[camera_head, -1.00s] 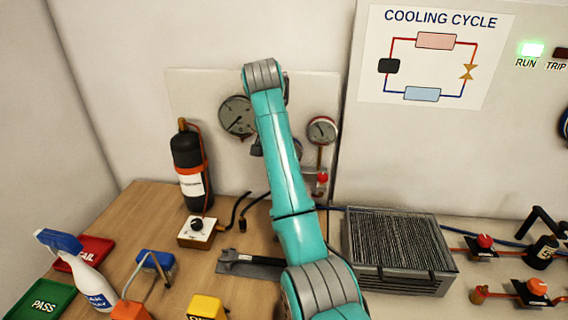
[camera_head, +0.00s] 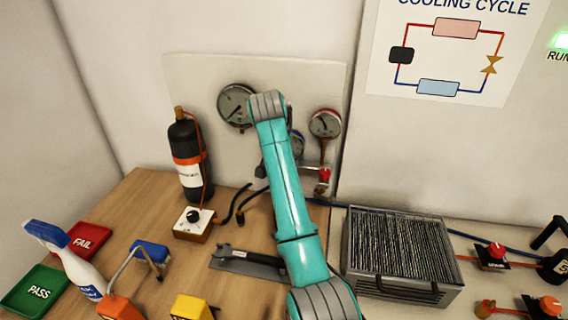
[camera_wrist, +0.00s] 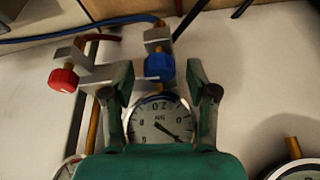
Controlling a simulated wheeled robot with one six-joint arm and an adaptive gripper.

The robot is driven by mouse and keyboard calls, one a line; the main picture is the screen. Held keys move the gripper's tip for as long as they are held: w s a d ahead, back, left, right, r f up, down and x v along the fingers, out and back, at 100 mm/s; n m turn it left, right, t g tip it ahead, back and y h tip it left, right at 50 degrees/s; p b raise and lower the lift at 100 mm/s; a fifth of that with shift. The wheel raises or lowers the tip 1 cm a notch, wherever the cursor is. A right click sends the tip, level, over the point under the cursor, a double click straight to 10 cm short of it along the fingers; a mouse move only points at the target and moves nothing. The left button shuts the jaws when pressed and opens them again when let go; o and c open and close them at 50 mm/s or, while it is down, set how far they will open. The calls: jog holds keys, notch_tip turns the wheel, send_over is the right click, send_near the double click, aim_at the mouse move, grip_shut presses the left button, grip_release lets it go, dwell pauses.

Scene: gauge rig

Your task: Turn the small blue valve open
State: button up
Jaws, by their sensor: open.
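The small blue valve (camera_wrist: 159,66) shows in the wrist view as a blue knob on a metal manifold, just above a round gauge (camera_wrist: 160,122). My gripper (camera_wrist: 160,88) is open, with one finger on each side of the knob's lower part in the picture. I cannot tell whether either finger touches it. A red valve knob (camera_wrist: 63,79) sits to the left on the same manifold. In the head view the red knob (camera_head: 324,175) shows right of my arm, while my arm hides the blue valve and most of my gripper.
Large gauge (camera_head: 236,105) and smaller gauge (camera_head: 325,124) flank my arm on the panel. A black cylinder (camera_head: 189,160) stands left. A wrench (camera_head: 245,262) lies on the bench, and a finned unit (camera_head: 400,252) sits to the right. A blue hose (camera_wrist: 75,33) passes near the manifold.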

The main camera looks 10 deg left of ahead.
grip_shut()
jog(key=n+y, duration=0.1)
jog(key=n, duration=0.3)
jog(key=shift+d+n+y, duration=0.15)
jog(key=shift+n+y, duration=0.15)
jog(key=shift+y, duration=0.1)
jog(key=n, duration=0.2)
jog(key=n+g+y, duration=0.1)
jog(key=n, duration=0.1)
jog(key=shift+d+n+y, duration=0.1)
jog(key=shift+n+y, duration=0.2)
jog(key=n+g+y, duration=0.1)
jog(key=n, duration=0.3)
jog(key=shift+w+n, duration=0.15)
jog(key=shift+n, duration=0.15)
jog(key=shift+d+n+g+y, duration=0.15)
jog(key=shift+n+g, duration=0.3)
jog(key=shift+n, duration=0.6)
jog(key=shift+a+n+g+y, duration=0.1)
jog(key=shift+n+g+y, duration=0.25)
jog(key=shift+n, duration=0.7)
